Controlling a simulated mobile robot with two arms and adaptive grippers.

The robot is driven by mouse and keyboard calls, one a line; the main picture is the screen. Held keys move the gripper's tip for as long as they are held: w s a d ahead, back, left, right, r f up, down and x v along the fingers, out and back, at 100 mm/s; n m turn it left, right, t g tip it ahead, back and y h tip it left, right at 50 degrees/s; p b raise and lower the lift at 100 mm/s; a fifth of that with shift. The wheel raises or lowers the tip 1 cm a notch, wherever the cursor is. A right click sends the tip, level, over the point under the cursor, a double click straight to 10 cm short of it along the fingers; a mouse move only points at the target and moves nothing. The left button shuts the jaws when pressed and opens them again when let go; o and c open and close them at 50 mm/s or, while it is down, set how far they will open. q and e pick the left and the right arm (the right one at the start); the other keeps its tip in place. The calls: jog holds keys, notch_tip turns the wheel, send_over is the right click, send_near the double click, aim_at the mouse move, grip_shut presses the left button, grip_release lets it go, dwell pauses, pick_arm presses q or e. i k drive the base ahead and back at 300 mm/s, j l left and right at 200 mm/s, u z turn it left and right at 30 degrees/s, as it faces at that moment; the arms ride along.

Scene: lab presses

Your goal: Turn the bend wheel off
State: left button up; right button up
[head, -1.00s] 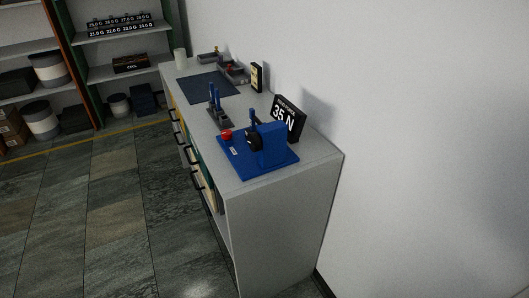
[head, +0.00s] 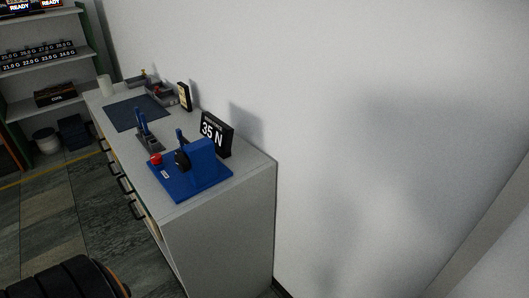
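A blue bench device (head: 203,160) with a flat blue base stands on the near end of the white cabinet top. A black round wheel-like part (head: 182,161) sits on the left side of its upright block; I take it as the bend wheel, but its setting is too small to read. A red button (head: 156,158) is on the left corner of the base. A dark rounded part of my own arm shows at the bottom left. Neither gripper is in view, and nothing touches the device.
The white cabinet (head: 225,225) stands against the white wall. A black "35 N" display (head: 216,133) is behind the device. A stand with blue-handled tools (head: 145,135), a dark mat (head: 138,113) and grey trays (head: 160,95) lie farther along. Shelves (head: 45,65) stand at the left. The floor left of the cabinet looks clear.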

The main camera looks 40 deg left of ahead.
aim_at(183, 163)
jog(key=j+z, duration=0.1)
jog(key=z, duration=2.1)
jog(key=k+j+z, duration=0.25)
jog(key=k, duration=0.6)
jog(key=k+j+z, duration=0.2)
jog(key=k, duration=0.7)
jog(key=l, duration=0.1)
